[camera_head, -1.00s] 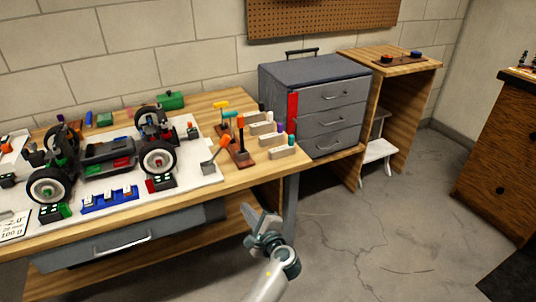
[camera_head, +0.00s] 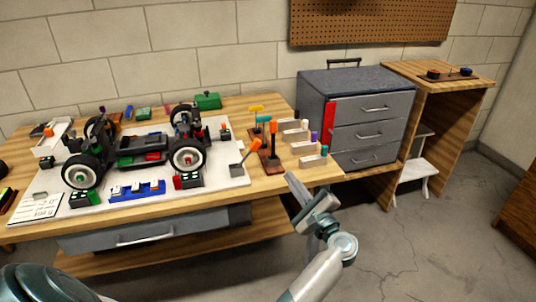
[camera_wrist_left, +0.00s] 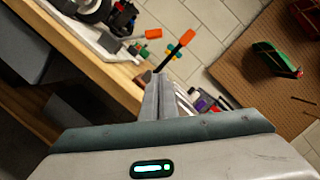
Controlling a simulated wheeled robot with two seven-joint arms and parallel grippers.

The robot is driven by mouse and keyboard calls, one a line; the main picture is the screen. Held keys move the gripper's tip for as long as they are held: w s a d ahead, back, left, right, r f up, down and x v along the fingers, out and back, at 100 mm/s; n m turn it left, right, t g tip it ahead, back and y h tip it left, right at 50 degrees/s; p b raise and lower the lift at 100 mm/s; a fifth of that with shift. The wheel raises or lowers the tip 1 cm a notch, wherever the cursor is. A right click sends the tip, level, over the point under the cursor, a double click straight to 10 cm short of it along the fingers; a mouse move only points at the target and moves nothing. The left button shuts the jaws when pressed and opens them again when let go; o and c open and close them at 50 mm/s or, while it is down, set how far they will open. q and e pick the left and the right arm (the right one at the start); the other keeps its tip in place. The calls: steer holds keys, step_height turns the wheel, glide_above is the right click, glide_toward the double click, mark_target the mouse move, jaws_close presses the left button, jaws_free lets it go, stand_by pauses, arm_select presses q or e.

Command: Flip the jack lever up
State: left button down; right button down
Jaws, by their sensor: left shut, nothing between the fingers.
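The jack lever (camera_head: 246,155) has an orange handle on a thin stem above a grey base. It stands at the right edge of the white mat on the bench, its handle tilted up to the right. In the left wrist view its orange handle (camera_wrist_left: 153,33) shows above the fingertips. My left gripper (camera_head: 294,180) is shut and empty, at the front right of the bench, apart from the lever and to its right. In the left wrist view its closed fingers (camera_wrist_left: 158,78) point toward the bench edge and tool rack. My right gripper is not in view.
The RC car (camera_head: 140,150) stands on the white mat (camera_head: 115,212). A tool rack (camera_head: 262,165) with upright handles, one orange, is just right of the lever. Pale blocks (camera_head: 313,160) stand near the bench's right end. A grey drawer cabinet (camera_head: 362,110) is behind.

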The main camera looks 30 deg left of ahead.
mark_target(247, 156)
arm_select(q)
steer(key=shift+a, duration=0.15)
